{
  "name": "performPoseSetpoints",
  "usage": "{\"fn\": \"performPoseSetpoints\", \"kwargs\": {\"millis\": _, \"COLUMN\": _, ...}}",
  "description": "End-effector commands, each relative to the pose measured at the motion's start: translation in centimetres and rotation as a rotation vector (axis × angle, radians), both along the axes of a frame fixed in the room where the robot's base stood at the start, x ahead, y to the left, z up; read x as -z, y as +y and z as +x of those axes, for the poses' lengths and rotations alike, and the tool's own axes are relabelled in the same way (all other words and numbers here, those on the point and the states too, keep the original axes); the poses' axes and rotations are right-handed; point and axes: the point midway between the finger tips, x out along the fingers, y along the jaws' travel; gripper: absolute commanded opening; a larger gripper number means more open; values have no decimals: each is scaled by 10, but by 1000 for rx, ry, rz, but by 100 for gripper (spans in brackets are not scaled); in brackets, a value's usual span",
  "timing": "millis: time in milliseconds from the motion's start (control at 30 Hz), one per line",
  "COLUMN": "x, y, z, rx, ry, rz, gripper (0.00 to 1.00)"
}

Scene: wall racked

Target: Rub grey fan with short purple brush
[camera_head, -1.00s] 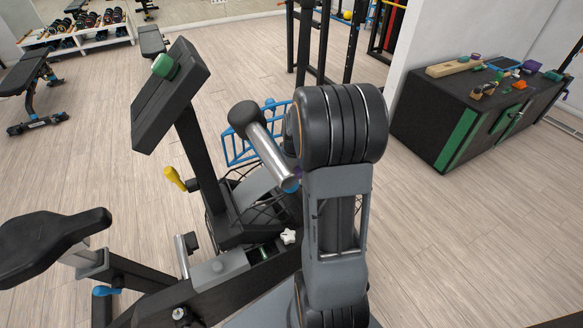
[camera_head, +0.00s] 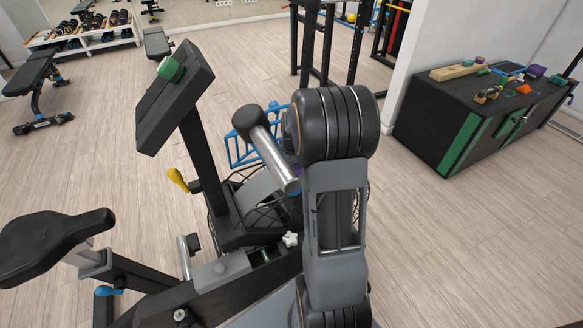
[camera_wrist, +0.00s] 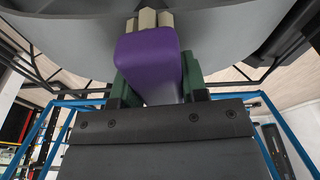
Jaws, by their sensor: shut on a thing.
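In the wrist view, my gripper (camera_wrist: 157,84) is shut on the short purple brush (camera_wrist: 150,62), with green fingers on both sides of it. The brush's beige bristles (camera_wrist: 149,19) point up at the grey fan (camera_wrist: 60,38). The fan's broad grey curved face fills the top of the wrist view. The bristle tips lie at or very near the fan; I cannot tell whether they touch. In the head view, my arm hides the gripper, the brush and most of the fan.
An exercise bike (camera_head: 215,268) stands close on the left, with a black console (camera_head: 172,98) and a handle (camera_head: 268,150). A blue frame (camera_head: 240,146) is behind it. A black cabinet (camera_head: 430,125) with small objects stands right. Floor between is clear.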

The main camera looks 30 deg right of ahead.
Motion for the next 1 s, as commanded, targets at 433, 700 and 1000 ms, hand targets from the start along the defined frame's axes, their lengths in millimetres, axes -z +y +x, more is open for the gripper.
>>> {"fn": "performPoseSetpoints", "kwargs": {"millis": 433, "x": 3, "y": -2, "z": 19, "rx": -1, "ry": 1, "rz": 0, "gripper": 15}}
{"fn": "performPoseSetpoints", "kwargs": {"millis": 700, "x": 1, "y": -4, "z": 31, "rx": -1, "ry": 2, "rz": 1, "gripper": 15}}
{"fn": "performPoseSetpoints", "kwargs": {"millis": 1000, "x": 1, "y": -4, "z": 33, "rx": 0, "ry": 1, "rz": 0, "gripper": 15}}
